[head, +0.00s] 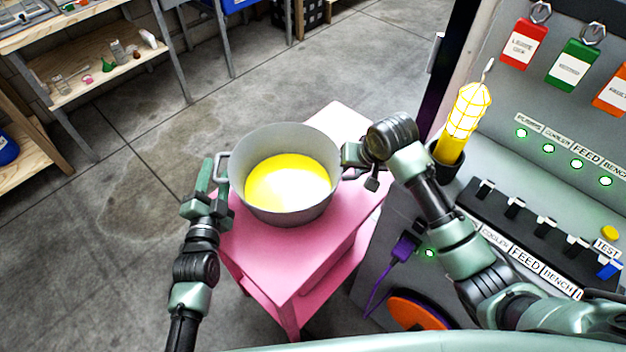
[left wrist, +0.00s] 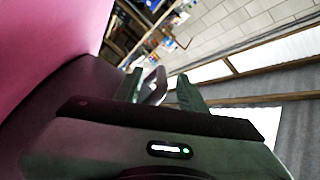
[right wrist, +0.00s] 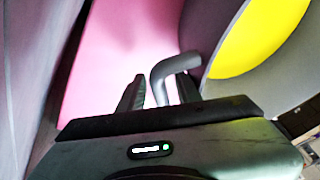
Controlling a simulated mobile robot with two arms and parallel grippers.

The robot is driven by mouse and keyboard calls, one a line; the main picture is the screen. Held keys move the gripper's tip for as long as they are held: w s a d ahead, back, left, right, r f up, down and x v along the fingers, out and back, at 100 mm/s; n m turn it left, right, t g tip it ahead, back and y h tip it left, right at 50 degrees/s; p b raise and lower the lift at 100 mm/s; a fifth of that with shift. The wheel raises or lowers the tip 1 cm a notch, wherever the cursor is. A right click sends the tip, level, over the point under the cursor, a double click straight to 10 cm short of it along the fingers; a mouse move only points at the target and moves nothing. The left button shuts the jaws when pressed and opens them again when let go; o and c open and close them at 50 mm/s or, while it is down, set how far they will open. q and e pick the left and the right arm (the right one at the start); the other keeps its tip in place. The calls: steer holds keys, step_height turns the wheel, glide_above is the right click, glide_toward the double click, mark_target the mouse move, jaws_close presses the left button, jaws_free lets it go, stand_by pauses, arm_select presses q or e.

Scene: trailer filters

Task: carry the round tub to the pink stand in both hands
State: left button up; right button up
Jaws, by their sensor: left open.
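The round tub (head: 279,212) is grey with a yellow inside. It looks upright over the pink stand (head: 343,118) and seems to rest on its top; the contact under it is hidden. My left gripper (head: 212,177) is open at the tub's left handle (head: 221,166), which shows between its fingers in the left wrist view (left wrist: 153,86). My right gripper (head: 357,160) is at the right handle; the right wrist view shows this handle (right wrist: 172,68) between its parted fingers (right wrist: 160,90), with a gap beside it.
A grey panel console (head: 490,120) with a yellow caged lamp (head: 467,112) stands close on the right, beside my right arm. A purple plug (head: 404,248) and an orange disc (head: 420,313) are low on it. Wooden shelves (head: 100,85) stand at the back left. The floor at left is clear.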

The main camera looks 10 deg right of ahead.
arm_select(q)
steer(key=s, duration=0.5)
steer(key=s+a, duration=0.1)
steer(key=s, duration=0.1)
steer(key=shift+s, duration=0.25)
arm_select(e)
steer(key=shift+d, duration=0.15)
arm_select(q)
steer(key=shift+s, duration=0.1)
arm_select(e)
steer(key=shift+s+r, duration=0.1)
steer(key=shift+r, duration=0.45)
arm_select(q)
steer(key=shift+d, duration=0.15)
arm_select(e)
steer(key=a+v, duration=0.1)
steer(key=v, duration=0.5)
steer(key=shift+s+d+r, duration=0.3)
steer(key=shift+d+r, duration=0.05)
steer(key=shift+d, duration=0.2)
arm_select(q)
steer(key=shift+s+a+p, duration=0.2)
steer(key=shift+s+p, duration=0.45)
steer(key=shift+s, duration=0.7)
steer(key=s+p, duration=0.1)
steer(key=s, duration=0.3)
steer(key=shift+a, duration=0.2)
arm_select(e)
step_height(320, 180, up, 2)
steer(key=shift+r, duration=0.25)
